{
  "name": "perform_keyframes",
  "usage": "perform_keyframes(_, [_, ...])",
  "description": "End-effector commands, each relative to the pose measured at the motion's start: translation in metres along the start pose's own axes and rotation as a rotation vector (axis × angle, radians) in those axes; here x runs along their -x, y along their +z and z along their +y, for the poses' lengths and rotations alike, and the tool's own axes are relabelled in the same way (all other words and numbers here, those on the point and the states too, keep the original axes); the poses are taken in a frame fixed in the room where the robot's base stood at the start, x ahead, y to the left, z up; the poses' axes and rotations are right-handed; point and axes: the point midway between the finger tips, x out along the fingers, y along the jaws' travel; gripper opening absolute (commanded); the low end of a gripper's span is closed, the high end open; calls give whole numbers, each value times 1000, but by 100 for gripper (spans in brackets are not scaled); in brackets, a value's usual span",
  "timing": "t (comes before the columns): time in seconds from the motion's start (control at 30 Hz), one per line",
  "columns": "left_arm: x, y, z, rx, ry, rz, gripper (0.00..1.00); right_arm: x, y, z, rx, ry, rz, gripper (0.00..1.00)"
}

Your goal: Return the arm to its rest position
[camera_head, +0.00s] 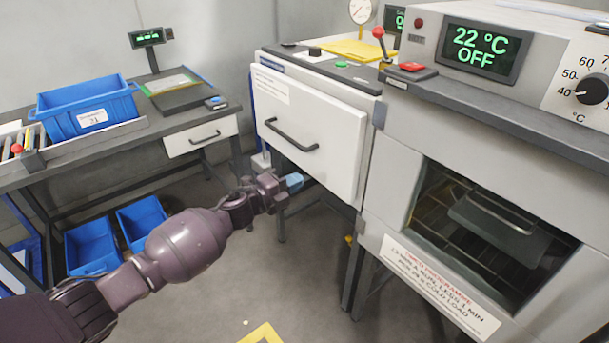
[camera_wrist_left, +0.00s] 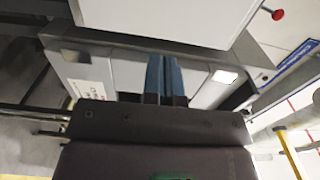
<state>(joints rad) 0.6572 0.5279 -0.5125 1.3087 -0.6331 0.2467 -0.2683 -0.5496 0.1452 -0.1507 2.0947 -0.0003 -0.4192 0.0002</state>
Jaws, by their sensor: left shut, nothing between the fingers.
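My left arm comes in from the lower left in the head view. Its gripper (camera_head: 294,181) has blue fingertips and is in front of the white cabinet with the dark bar handle, below that handle and apart from it as far as I can tell. In the left wrist view the two blue fingers (camera_wrist_left: 163,78) lie close together with nothing between them. My right gripper does not show in either view.
The white cabinet front (camera_head: 310,135) and the oven (camera_head: 480,225) stand at the right. The bench (camera_head: 125,149) at the left bears a blue crate (camera_head: 87,105). Blue bins (camera_head: 92,248) sit low beneath it. Open floor (camera_head: 240,285) lies between.

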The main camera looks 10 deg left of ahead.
Motion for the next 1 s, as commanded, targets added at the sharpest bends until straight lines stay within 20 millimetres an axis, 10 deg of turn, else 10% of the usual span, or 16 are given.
perform_keyframes(0.37, [5,8,-1,73,4,-59,0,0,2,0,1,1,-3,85])
perform_keyframes(0.57, [-1,2,-44,280,-82,-147,0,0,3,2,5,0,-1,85])
perform_keyframes(1.0, [73,-39,-16,834,-128,-341,0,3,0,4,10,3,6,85])
